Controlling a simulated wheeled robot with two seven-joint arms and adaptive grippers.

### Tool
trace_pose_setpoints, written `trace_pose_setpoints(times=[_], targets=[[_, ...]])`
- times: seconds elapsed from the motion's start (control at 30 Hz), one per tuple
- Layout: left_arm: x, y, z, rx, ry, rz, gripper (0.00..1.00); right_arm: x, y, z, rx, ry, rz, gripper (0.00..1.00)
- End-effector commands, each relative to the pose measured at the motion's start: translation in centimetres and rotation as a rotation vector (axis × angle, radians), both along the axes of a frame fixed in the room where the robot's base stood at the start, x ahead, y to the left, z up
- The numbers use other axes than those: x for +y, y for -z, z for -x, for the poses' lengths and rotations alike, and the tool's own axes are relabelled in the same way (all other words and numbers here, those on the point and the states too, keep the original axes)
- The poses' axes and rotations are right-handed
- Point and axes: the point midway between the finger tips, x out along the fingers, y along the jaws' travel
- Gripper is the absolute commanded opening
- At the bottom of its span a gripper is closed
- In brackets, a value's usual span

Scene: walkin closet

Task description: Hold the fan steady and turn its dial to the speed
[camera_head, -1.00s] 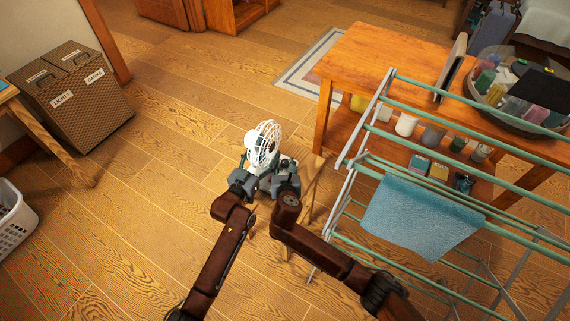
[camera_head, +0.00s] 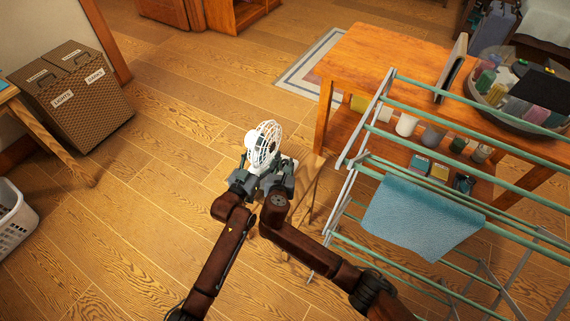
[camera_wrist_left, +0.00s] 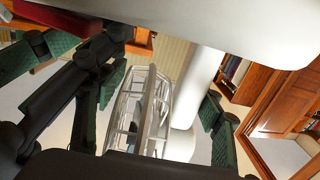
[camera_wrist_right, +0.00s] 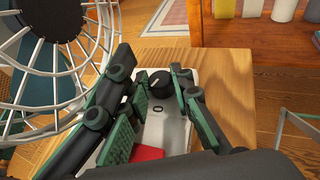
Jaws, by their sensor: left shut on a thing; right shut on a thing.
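The white fan (camera_head: 264,146), with a round wire cage, stands upright in the head view. Its cage (camera_wrist_left: 140,112) and a thick white stem (camera_wrist_left: 190,90) show in the left wrist view. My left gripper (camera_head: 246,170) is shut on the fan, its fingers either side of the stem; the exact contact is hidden. In the right wrist view, the black dial (camera_wrist_right: 155,83) with a pale pointer mark sits on the white base (camera_wrist_right: 168,132). My right gripper (camera_wrist_right: 157,90) is shut on the dial, a fingertip at each side. The mark points up and right.
The fan rests on a small wooden surface (camera_wrist_right: 225,85). A red patch (camera_wrist_right: 147,153) lies near the base. A drying rack (camera_head: 350,150) with a blue towel (camera_head: 420,215) stands close on the right, before a wooden table (camera_head: 365,55).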

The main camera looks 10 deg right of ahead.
Motion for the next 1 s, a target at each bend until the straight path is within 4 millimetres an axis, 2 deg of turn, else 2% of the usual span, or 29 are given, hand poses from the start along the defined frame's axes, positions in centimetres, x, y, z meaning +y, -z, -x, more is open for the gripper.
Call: trace_pose_setpoints(times=[0.1, 0.13, 0.23, 0.57, 0.77, 1.0], targets=[[0.0, 0.1, 0.0, 0.002, 0.000, 0.002, 0.04, 0.0, 0.0, 0.0, 0.000, -0.001, 0.000, 0.00], [0.0, 0.1, 0.0, 0.002, 0.000, 0.002, 0.04, 0.0, 0.0, 0.0, 0.000, -0.001, 0.000, 0.21], [0.0, 0.1, 0.0, 0.002, 0.000, 0.002, 0.04, 0.0, 0.0, 0.0, 0.000, -0.001, 0.001, 0.28], [0.0, 0.0, 0.0, 0.002, 0.000, 0.002, 0.04, -0.1, 0.0, 0.0, 0.000, -0.013, 0.000, 0.28], [0.0, 0.0, 0.0, 0.002, 0.000, 0.002, 0.04, -0.6, 0.0, 0.1, -0.001, -0.138, 0.001, 0.28], [0.0, 0.0, 0.0, 0.002, 0.000, 0.002, 0.04, 0.1, -1.7, 4.3, -0.001, -0.144, -0.003, 0.28]])
